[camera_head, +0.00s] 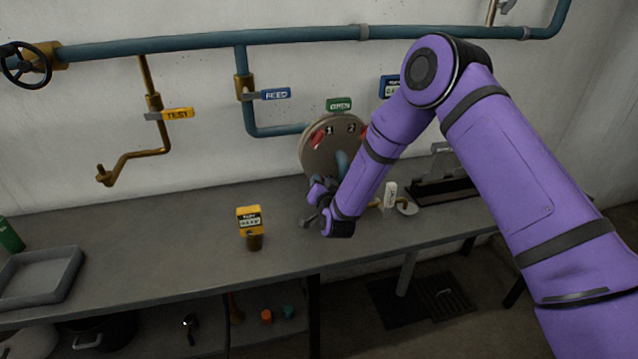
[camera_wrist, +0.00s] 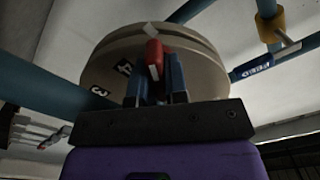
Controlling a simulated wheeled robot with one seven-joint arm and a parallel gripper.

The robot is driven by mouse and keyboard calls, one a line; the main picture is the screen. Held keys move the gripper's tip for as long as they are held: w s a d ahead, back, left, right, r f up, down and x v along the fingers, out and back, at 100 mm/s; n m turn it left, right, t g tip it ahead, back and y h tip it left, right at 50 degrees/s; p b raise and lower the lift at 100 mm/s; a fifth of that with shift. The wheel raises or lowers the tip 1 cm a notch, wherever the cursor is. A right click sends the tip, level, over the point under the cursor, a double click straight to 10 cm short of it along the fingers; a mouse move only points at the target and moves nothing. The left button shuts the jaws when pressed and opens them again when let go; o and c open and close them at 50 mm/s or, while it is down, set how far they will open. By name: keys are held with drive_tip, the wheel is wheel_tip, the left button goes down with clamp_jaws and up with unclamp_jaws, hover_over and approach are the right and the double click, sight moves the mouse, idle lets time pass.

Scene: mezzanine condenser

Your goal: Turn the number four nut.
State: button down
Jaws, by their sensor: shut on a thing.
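The round grey-brown flange cover (camera_head: 325,162) stands upright at the back of the bench, with labels 1 and 2 on its upper part and red nuts (camera_head: 318,138) by its rim. In the wrist view the flange (camera_wrist: 195,70) shows labels 4 (camera_wrist: 123,68) and 3 (camera_wrist: 96,91). The red number four nut (camera_wrist: 153,50), with a pale stripe, is beside label 4. My gripper (camera_wrist: 158,75) is shut on this nut at the flange's lower edge. In the head view my gripper (camera_head: 318,196) is at the flange's lower left, and the nut there is hidden.
A yellow meter (camera_head: 249,218) stands on the bench (camera_head: 150,235) left of my gripper. A grey tray (camera_head: 40,278) is at far left. Blue pipes, a FEED valve (camera_head: 268,95) and a TEST valve (camera_head: 172,114) are on the wall. A white-tagged part (camera_head: 390,194) is right of my wrist.

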drive_tip(key=c, duration=1.1)
unclamp_jaws()
drive_tip(key=shift+c, duration=0.2)
drive_tip(key=shift+s, duration=0.1)
drive_tip(key=v, duration=1)
drive_tip(key=shift+s, duration=0.35)
drive_tip(key=shift+d+r, duration=0.1)
